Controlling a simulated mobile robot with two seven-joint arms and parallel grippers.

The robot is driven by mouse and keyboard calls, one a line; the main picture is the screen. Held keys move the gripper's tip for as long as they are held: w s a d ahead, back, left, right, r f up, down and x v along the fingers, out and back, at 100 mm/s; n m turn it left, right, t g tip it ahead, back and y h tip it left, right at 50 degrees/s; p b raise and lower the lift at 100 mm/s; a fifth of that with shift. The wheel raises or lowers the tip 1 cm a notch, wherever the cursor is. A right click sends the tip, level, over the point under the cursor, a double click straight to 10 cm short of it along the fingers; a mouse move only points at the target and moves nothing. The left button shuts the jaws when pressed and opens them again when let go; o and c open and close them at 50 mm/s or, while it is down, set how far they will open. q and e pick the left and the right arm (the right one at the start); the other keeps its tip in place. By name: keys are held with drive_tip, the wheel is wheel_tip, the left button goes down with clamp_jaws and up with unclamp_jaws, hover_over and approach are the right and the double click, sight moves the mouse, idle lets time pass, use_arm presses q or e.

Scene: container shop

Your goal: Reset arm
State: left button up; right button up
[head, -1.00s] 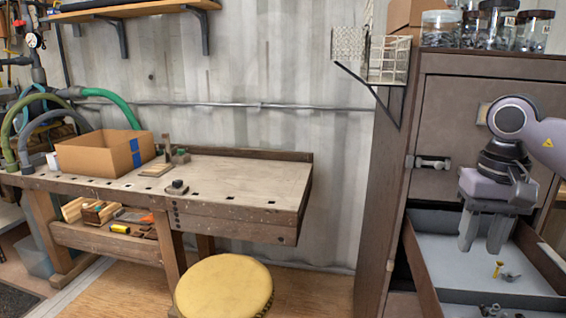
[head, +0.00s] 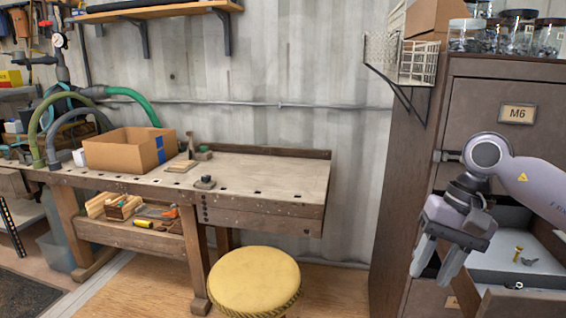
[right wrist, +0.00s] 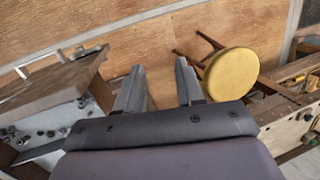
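My right gripper (head: 434,262) is in the head view at the right, hanging with its fingers pointing down, beside the open drawer (head: 550,305) of the brown cabinet. Its two fingers are spread with nothing between them. In the right wrist view the fingers (right wrist: 160,88) also stand apart and empty, with the wooden floor beyond them. My left gripper shows in neither view.
The drawer holds a yellow piece (head: 518,253) and small metal parts. The brown cabinet (head: 405,180) stands right, jars (head: 510,37) on top. A yellow stool (head: 254,280) stands before the workbench (head: 265,182), which bears a cardboard box (head: 115,153). Floor shows left of the stool.

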drive_tip(key=s+a+m+y+p, duration=0.1)
drive_tip(key=s+a+m+y, duration=0.2)
drive_tip(key=a+m+y, duration=0.65)
drive_tip(key=s+a+m+y+p, duration=0.25)
drive_tip(key=a+m+y, duration=0.3)
drive_tip(key=a, duration=0.65)
drive_tip(key=d+f+n+t+h+p, duration=0.1)
drive_tip(key=d+f+n+t+h, duration=0.4)
drive_tip(key=n, duration=0.6)
drive_tip(key=d+f+n+t+h, duration=0.2)
drive_tip(key=f+n+t, duration=0.2)
drive_tip(key=n+t, duration=0.55)
drive_tip(key=d+f+n+t+h+p, duration=0.1)
drive_tip(key=d+f+n+t+h, duration=0.25)
drive_tip(key=n, duration=1.05)
drive_tip(key=s+d+f+m+g+h, duration=0.2)
drive_tip(key=s+d+f+m+g, duration=0.1)
drive_tip(key=s+f+m, duration=0.3)
drive_tip(key=s+d+f+m+g+h, duration=0.3)
drive_tip(key=s+f+m, duration=0.3)
drive_tip(key=f, duration=0.3)
drive_tip(key=shift+s+d+f+m+g+p, duration=0.25)
drive_tip(key=shift+s+m+g, duration=0.2)
drive_tip(key=shift+m, duration=0.4)
